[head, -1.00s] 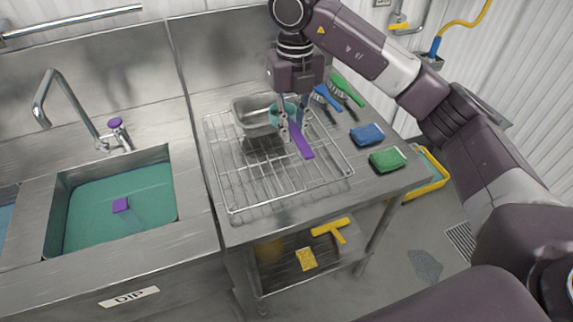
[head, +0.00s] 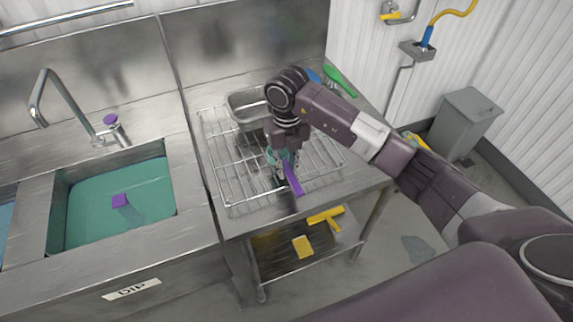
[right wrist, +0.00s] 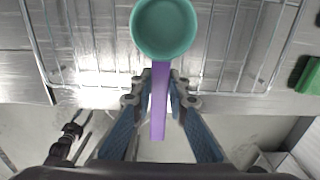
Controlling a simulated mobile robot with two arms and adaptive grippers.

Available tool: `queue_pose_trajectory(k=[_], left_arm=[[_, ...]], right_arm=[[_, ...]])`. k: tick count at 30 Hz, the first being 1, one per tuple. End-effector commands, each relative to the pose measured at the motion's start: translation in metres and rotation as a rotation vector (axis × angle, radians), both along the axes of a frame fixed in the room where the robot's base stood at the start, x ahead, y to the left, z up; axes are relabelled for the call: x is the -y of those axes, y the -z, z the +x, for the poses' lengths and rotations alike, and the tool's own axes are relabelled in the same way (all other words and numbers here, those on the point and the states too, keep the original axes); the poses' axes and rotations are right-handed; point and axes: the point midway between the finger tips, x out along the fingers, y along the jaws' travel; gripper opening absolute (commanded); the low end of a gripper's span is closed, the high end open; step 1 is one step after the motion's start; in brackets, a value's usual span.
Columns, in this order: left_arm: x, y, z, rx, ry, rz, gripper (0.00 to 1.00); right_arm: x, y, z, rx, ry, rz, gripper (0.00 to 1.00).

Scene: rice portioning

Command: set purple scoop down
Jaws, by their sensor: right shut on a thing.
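The purple scoop has a purple handle (head: 293,180) and a teal round bowl (right wrist: 165,28). My right gripper (head: 287,168) is shut on the handle near the bowl. In the right wrist view the fingers (right wrist: 160,82) sit on both sides of the handle. The bowl lies over the wire rack (head: 229,195), and the handle points toward the table's front edge. I cannot tell whether the scoop touches the rack. In the head view the gripper partly hides the bowl. My left gripper is in neither view.
A metal pan (head: 243,108) stands at the rack's back. A sink (head: 60,225) with teal liquid and a purple piece (head: 119,200) is at the left. Green and blue brushes (head: 338,80) lie behind my arm. The rack's left front is clear.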

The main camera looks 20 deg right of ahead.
Motion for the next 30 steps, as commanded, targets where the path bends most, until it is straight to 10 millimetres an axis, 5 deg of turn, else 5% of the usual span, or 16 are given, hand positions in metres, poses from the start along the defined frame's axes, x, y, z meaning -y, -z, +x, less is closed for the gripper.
queue_pose_trajectory(k=[12, 13, 17, 30], left_arm=[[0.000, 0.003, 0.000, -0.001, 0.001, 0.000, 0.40], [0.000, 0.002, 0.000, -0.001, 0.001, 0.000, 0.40], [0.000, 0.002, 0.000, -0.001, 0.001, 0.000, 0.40], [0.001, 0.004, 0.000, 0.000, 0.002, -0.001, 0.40]], right_arm=[[0.000, 0.008, 0.000, 0.002, -0.001, 0.000, 0.00], [0.000, 0.007, 0.000, 0.002, -0.001, 0.000, 0.17], [0.000, 0.006, 0.000, 0.002, -0.001, 0.000, 0.31], [0.000, -0.003, 0.001, 0.005, -0.001, 0.001, 0.32]])
